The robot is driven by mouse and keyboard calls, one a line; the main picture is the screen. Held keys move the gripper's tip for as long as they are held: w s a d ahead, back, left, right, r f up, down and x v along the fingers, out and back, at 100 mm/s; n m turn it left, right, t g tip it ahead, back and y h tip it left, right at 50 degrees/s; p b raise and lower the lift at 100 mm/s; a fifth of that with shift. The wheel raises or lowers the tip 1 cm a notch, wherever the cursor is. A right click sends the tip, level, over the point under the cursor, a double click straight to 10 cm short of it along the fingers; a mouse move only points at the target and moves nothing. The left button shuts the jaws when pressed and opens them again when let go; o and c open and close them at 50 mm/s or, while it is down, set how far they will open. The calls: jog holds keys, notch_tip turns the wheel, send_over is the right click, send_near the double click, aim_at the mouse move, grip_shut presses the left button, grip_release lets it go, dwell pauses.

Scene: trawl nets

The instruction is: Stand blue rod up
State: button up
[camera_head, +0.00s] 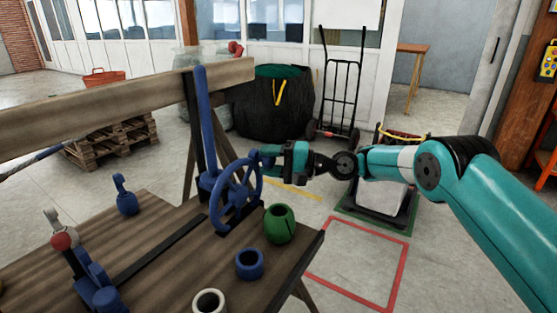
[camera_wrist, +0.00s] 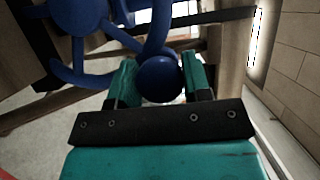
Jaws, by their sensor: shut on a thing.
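The blue rod (camera_head: 205,120) stands nearly upright on the wooden bench, against the beam, behind a blue spoked handwheel (camera_head: 222,193). My gripper (camera_head: 270,158) is at the wheel's upper right rim, apart from the rod. In the wrist view, my gripper (camera_wrist: 160,78) has its teal fingers on both sides of a round blue knob (camera_wrist: 159,80) and is shut on it. The blue wheel (camera_wrist: 82,15) shows behind at upper left. How the knob joins the wheel is partly hidden.
A long wooden beam (camera_head: 110,105) crosses behind.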

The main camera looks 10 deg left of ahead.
jog(key=shift+w+f, duration=0.1)
dwell(0.3)
jog(key=o, duration=1.3)
jog(key=shift+c, duration=0.2)
